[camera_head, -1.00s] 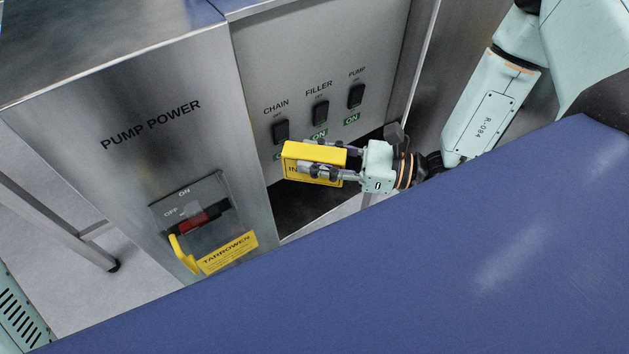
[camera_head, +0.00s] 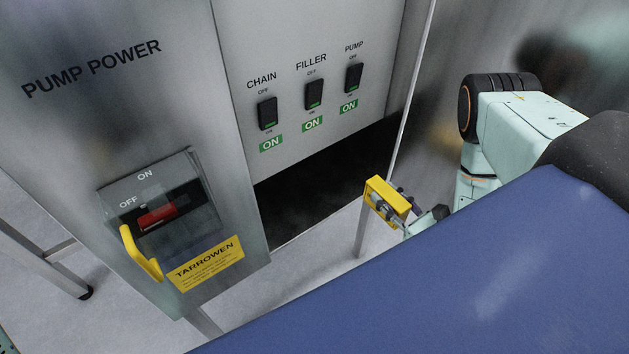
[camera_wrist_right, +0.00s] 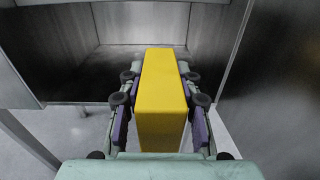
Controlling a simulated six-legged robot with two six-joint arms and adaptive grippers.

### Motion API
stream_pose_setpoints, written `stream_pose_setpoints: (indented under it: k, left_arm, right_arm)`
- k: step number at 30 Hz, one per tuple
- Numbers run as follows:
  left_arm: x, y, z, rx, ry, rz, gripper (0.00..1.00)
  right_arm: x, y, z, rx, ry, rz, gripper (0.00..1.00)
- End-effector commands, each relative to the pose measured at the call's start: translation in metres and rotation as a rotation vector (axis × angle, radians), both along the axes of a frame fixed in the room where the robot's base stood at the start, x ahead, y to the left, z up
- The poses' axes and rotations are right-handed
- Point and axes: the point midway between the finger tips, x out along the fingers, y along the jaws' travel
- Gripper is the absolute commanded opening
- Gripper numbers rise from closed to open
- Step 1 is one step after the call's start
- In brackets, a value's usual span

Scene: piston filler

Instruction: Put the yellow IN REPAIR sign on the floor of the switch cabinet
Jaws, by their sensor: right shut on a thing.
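The yellow sign (camera_head: 375,190) is a small block in my right gripper (camera_head: 389,206), outside and to the right of the cabinet opening in the head view. The gripper is shut on it; the sign (camera_wrist_right: 162,95) sits between both fingers of the gripper (camera_wrist_right: 161,88) in the right wrist view. The sign's lettering is not visible now. The switch cabinet (camera_head: 232,125) has a dark open compartment below its switches. Its metal floor (camera_head: 290,220) shows as a dark surface, and the compartment lies straight ahead in the wrist view. My left gripper is not in view.
Chain, filler and pump switches (camera_head: 314,95) sit above the opening, each with a green ON label. A pump power panel (camera_head: 160,205) with a red switch and yellow handle is at left. A thin metal post (camera_head: 408,100) borders the opening's right side. A blue surface (camera_head: 460,290) fills the lower right.

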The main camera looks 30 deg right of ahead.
Motion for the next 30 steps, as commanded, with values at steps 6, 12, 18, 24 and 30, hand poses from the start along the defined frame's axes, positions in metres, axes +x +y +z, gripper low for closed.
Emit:
stream_pose_setpoints:
  k: [6, 12, 18, 24, 30]
  left_arm:
    - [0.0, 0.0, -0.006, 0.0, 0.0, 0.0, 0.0]
    - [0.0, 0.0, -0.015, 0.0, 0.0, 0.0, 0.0]
    - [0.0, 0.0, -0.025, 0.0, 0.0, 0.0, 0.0]
    - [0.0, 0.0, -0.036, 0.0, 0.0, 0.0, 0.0]
    - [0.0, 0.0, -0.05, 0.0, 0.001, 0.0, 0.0]
  right_arm:
    - [0.052, 0.009, 0.001, 0.001, -0.007, 0.006, 0.0]
    - [0.098, 0.016, 0.0, -0.001, -0.007, 0.008, 0.0]
    - [0.143, 0.022, 0.0, 0.0, -0.006, 0.007, 0.0]
    - [0.185, 0.028, 0.0, -0.001, -0.005, 0.007, 0.0]
    - [0.188, 0.028, -0.027, 0.0, 0.0, 0.005, 0.0]
